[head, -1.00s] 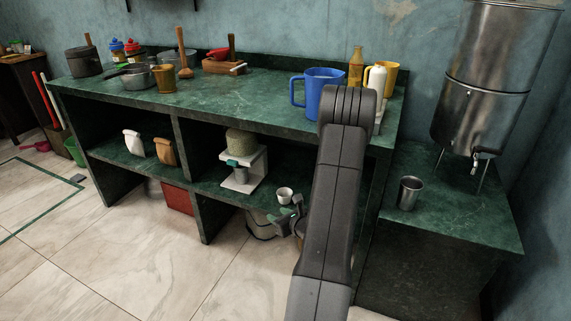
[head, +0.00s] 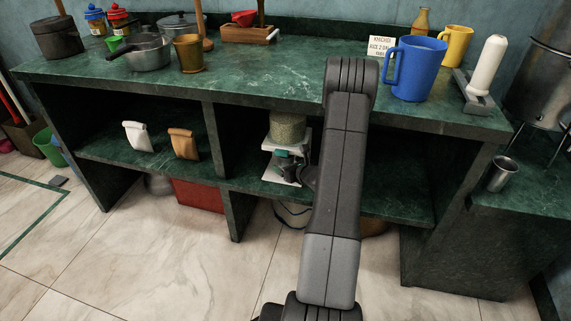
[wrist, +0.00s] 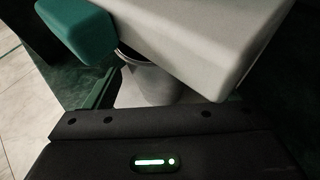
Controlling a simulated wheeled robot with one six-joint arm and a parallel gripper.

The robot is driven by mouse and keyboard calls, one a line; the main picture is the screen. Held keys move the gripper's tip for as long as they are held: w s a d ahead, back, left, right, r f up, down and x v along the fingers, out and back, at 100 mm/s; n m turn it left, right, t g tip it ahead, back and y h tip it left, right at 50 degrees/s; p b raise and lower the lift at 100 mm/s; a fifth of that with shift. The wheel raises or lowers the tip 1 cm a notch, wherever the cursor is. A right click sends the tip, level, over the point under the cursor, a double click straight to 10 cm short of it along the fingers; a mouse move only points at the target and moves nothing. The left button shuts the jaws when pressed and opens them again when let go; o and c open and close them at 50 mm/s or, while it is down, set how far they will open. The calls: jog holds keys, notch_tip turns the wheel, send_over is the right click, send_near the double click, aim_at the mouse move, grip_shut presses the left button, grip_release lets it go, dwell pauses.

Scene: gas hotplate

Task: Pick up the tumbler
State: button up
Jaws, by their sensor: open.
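A shiny metal tumbler (head: 502,174) stands on the lower green counter at the right edge of the head view. In the wrist view a grey cup (wrist: 150,84) sits under the overhanging white top of a stand (wrist: 205,40); its upper part is hidden. I cannot tell whether this cup is also a tumbler. My gripper (wrist: 165,92) is open around or just before the cup, with a dark green finger at its left. In the head view my arm hides most of the gripper, beside the white stand (head: 278,172) on the lower shelf.
The stand has a teal part (wrist: 75,28) and carries a stone-coloured pot (head: 287,127). The shelf above and dividing walls enclose the space. A blue jug (head: 415,68) and a white bottle-like object (head: 487,66) stand on the counter.

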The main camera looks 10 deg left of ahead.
jog(key=shift+x, duration=1.3)
jog(key=c, duration=1.2)
jog(key=shift+r, duration=0.35)
